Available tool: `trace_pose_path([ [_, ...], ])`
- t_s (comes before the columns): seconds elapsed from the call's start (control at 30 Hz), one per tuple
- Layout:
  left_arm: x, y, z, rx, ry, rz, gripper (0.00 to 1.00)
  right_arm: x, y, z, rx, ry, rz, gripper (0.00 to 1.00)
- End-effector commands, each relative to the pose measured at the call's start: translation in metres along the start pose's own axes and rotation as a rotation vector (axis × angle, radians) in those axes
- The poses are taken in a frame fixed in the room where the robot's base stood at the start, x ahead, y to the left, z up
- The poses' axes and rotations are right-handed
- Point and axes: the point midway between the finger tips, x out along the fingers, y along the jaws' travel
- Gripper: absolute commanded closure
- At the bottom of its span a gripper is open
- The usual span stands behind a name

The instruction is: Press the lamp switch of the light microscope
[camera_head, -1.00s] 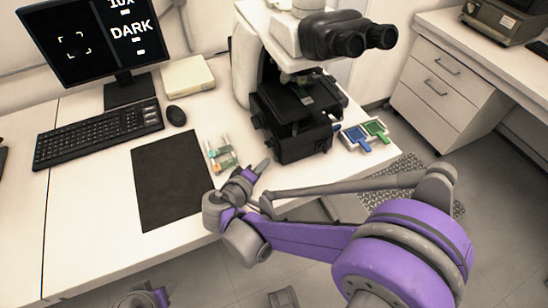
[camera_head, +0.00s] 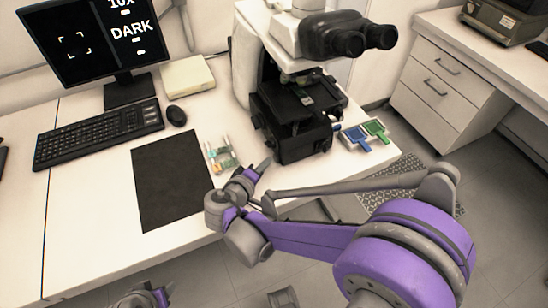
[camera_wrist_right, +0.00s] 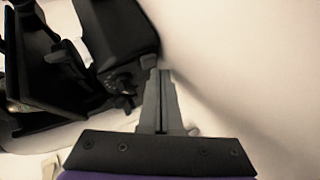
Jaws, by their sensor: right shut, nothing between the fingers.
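The light microscope (camera_head: 292,110) stands on the white desk, with a white body, black eyepieces and a black stage and base. My right gripper (camera_head: 263,167) is just left of its base and apart from it in the head view, near the desk's front edge. In the right wrist view, my gripper's fingers (camera_wrist_right: 160,75) are together and empty, with the black microscope parts (camera_wrist_right: 115,40) and a dark knob (camera_wrist_right: 122,80) to their left. I cannot clearly make out the lamp switch. Part of my left arm's end (camera_head: 140,298) shows at the bottom edge; its fingers are not clear.
The monitor (camera_head: 95,40) reads "10X" and "DARK". Small slides or tubes (camera_head: 222,155) lie left of the microscope; blue (camera_head: 357,137) and green (camera_head: 376,130) items lie right of it. A dark mat (camera_head: 172,180), keyboard (camera_head: 100,132) and mouse (camera_head: 176,115) are further left.

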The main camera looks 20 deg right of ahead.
Motion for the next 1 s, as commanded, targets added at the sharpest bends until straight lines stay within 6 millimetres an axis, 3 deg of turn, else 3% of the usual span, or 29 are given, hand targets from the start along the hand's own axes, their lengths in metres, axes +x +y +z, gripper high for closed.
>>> trace_pose_path([
  [1.0, -0.0010, 0.0000, -0.0004, 0.000, 0.000, 0.000, 0.47, 0.0068, 0.0050, 0.0052, 0.000, -0.001, 0.000, 1.00],
])
